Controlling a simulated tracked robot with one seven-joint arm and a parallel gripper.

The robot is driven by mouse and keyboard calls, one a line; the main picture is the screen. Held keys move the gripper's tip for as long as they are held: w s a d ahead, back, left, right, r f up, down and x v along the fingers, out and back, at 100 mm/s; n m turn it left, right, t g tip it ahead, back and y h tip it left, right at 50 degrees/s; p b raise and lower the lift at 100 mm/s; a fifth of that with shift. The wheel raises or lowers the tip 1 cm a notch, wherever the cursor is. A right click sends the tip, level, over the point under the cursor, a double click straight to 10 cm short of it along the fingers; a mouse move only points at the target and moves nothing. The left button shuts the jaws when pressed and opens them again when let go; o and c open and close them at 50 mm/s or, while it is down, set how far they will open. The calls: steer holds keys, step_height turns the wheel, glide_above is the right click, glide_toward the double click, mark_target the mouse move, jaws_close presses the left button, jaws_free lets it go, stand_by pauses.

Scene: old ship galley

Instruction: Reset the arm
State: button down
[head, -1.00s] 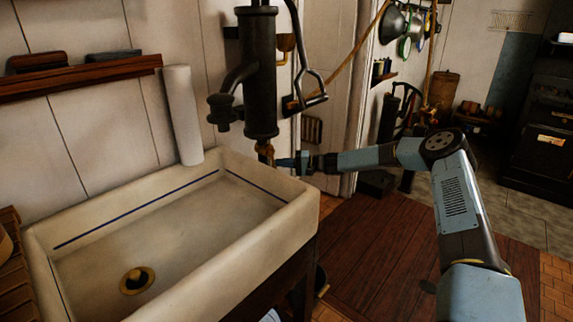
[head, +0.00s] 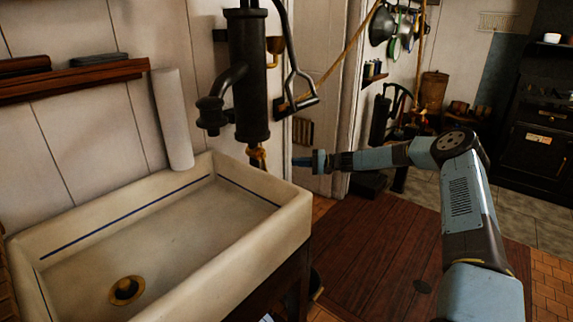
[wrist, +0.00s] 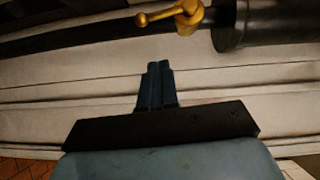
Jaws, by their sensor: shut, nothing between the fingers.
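My gripper (head: 300,161) shows in the head view at the end of my blue-grey arm, which reaches in from the right. It points left, just past the right back corner of the sink (head: 290,212), near the lower end of the black hand pump (head: 249,80). In the wrist view my gripper (wrist: 158,66) has its two blue fingers together, with nothing between them. A brass tap (wrist: 185,16) and a dark cylinder (wrist: 232,25) lie beyond the fingertips there. I cannot tell the exact gap between gripper and pump.
Pans (head: 382,26) hang at the back. A black stove (head: 535,140) stands at the far right.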

steer(key=s+d+r+n+g+h, duration=0.1)
steer(key=s+d+r+n+h, duration=0.1)
steer(key=s+r+h, duration=0.65)
steer(key=s+d+r+n+g+h, duration=0.1)
steer(key=s+d+r+n+h, duration=0.15)
steer(key=s+r, duration=1)
steer(key=s+d+r+m+t+h, duration=0.1)
steer(key=s+d, duration=0.4)
steer(key=s, duration=0.7)
steer(key=s+d+r+m+t+h, duration=0.2)
steer(key=s+d, duration=0.4)
steer(key=s, duration=0.6)
steer(key=s+d+r+m+t+h, duration=0.1)
steer(key=s+d+r+t+h, duration=0.2)
steer(key=s, duration=0.9)
steer(key=d+r, duration=0.1)
steer(key=d, duration=0.1)
steer(key=shift+s+d+r+h, duration=0.2)
steer(key=shift+d+r+h, duration=0.1)
steer(key=shift+d+r, duration=0.1)
